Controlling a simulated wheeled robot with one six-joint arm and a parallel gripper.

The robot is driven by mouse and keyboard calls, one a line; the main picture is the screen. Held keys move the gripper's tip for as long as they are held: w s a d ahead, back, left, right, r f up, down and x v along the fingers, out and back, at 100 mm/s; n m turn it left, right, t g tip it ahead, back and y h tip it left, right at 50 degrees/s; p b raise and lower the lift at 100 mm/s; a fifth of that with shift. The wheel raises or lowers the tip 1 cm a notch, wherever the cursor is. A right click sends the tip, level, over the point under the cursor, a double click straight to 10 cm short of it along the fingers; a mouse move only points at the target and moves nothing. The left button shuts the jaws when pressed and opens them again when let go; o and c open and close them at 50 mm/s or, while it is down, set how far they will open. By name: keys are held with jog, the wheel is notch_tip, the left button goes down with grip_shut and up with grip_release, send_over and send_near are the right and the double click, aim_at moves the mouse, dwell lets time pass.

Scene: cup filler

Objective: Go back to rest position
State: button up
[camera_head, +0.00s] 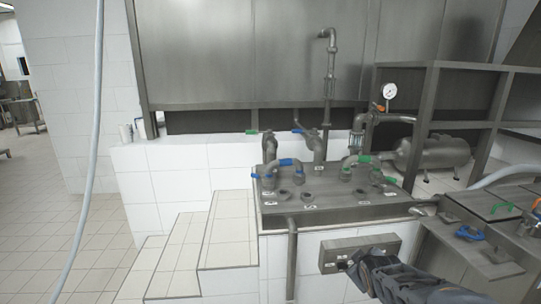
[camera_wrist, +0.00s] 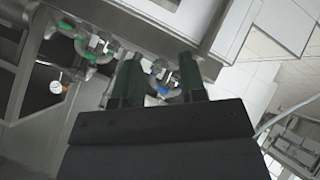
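My gripper (camera_wrist: 158,72) shows in the wrist view with its two dark fingers apart and nothing between them. Beyond the fingers are pipes with blue handles (camera_wrist: 162,80) and green handles (camera_wrist: 92,57). In the head view my arm comes in from the lower right. Its end is in front of a grey metal box (camera_head: 372,248) on the white tiled wall. Whether it touches the box, I cannot tell.
A metal valve panel (camera_head: 330,215) with pipes and coloured handles stands above the box. A pressure gauge (camera_head: 390,91) and a metal tank (camera_head: 432,152) are behind it. A metal bench (camera_head: 470,250) is at right. Tiled steps (camera_head: 185,245) and a hanging hose (camera_head: 92,150) are at left.

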jog(key=s+a+r+m+g+y+p, duration=0.1)
jog(key=s+a+r+m+g+p, duration=0.2)
jog(key=s+r+p, duration=0.3)
jog(key=s+a+r+m+g+y+p, duration=0.1)
jog(key=s+a+r+m+g+p, duration=0.2)
jog(key=s+r, duration=0.6)
jog(key=s+a+p, duration=0.1)
jog(key=a+p, duration=0.1)
jog(key=p, duration=0.1)
jog(key=shift+r+m, duration=0.4)
jog(key=shift+s, duration=0.1)
